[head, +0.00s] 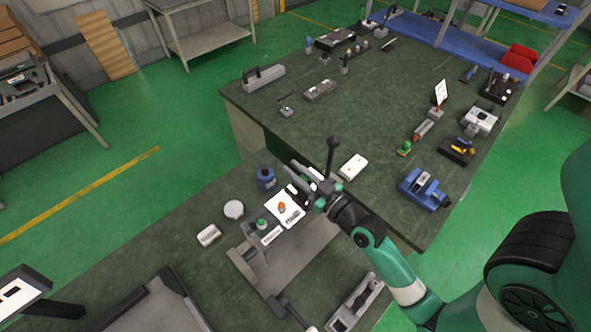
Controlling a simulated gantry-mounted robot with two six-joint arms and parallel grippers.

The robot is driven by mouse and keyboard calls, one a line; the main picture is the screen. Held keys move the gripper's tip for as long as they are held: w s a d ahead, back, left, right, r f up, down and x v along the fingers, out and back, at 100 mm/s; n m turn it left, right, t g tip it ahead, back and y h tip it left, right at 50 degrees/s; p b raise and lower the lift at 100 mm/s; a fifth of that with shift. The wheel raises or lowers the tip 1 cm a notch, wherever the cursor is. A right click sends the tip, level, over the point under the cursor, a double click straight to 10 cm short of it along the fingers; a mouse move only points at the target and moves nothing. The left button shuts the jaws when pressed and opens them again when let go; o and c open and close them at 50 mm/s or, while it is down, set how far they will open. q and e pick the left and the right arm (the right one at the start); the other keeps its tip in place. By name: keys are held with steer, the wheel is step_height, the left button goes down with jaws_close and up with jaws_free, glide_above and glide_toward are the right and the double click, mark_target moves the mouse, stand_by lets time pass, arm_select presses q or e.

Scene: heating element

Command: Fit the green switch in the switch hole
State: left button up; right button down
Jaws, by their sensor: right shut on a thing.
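A white panel (273,237) with a red-orange knob (281,208) sits on top of a grey stand on the near bench. A small green piece (262,224), which looks like the green switch, shows at the panel's left part. I cannot tell whether it is seated in a hole. My right gripper (290,178) is just above and behind the panel, its fingers pointing left. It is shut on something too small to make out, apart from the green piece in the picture. My left gripper is out of view.
A blue bottle (266,178), a round white piece (233,209) and a white block (209,235) stand left of the panel. A blue vise (424,190) stands on the far table, whose middle is clear.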

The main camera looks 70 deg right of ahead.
steer(key=shift+f, duration=0.1)
stand_by(0.6)
steer(key=shift+f+b, duration=0.35)
steer(key=shift+b, duration=0.15)
steer(key=shift+f+b, duration=1.2)
steer(key=shift+f, duration=0.05)
steer(key=c, duration=0.7)
jaws_free()
steer(key=shift+s, duration=0.1)
steer(key=b+v, duration=0.3)
steer(key=v, duration=0.8)
steer(key=shift+s, duration=0.25)
